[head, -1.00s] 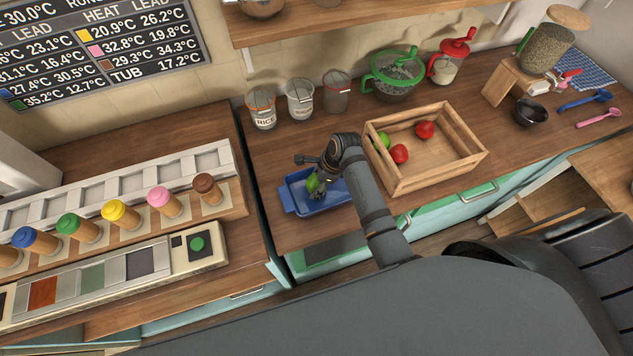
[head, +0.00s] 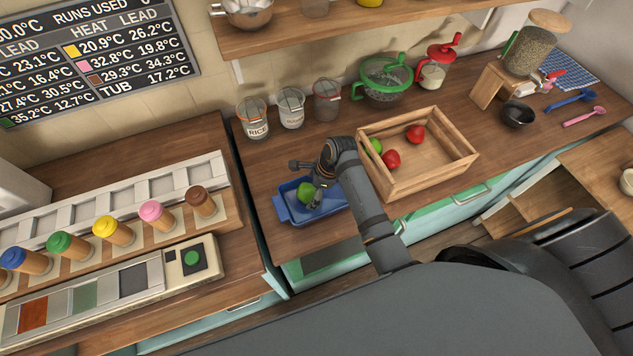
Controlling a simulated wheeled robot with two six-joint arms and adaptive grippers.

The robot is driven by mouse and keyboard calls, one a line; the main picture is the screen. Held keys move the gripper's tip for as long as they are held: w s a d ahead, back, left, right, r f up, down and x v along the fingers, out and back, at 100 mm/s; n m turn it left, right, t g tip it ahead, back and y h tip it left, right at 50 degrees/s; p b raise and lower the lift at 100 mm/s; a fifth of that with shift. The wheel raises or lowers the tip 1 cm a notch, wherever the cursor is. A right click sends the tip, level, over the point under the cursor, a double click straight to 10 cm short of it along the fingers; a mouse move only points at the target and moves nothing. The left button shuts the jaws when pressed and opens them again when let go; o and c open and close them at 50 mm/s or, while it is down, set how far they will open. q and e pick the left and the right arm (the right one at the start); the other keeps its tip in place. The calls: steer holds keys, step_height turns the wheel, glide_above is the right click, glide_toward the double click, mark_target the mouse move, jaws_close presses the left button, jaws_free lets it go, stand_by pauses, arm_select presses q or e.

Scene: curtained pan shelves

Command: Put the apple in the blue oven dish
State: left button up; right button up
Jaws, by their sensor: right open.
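A green apple (head: 305,192) lies in the blue oven dish (head: 283,211), on the wooden counter left of the crate. My right gripper (head: 315,197) is over the dish, pointing down. It is open, its fingers beside the apple at its right. The gripper and arm hide part of the dish's right side. Whether a finger touches the apple cannot be told. Two red apples (head: 391,159) (head: 415,133) and a partly hidden green fruit (head: 376,146) are in the wooden crate (head: 432,178). My left gripper is not in view.
Several jars, one a rice jar (head: 254,121), stand behind the dish. A green-lidded bowl (head: 385,82) and a red-lidded jar (head: 436,70) stand behind the crate. A shelf (head: 340,28) overhangs the back. A gap separates this counter from the left one with coloured-topped shakers (head: 112,231).

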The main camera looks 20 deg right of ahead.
steer(key=v, duration=1)
steer(key=shift+s, duration=0.1)
steer(key=shift+c, duration=0.3)
jaws_close()
stand_by(1.2)
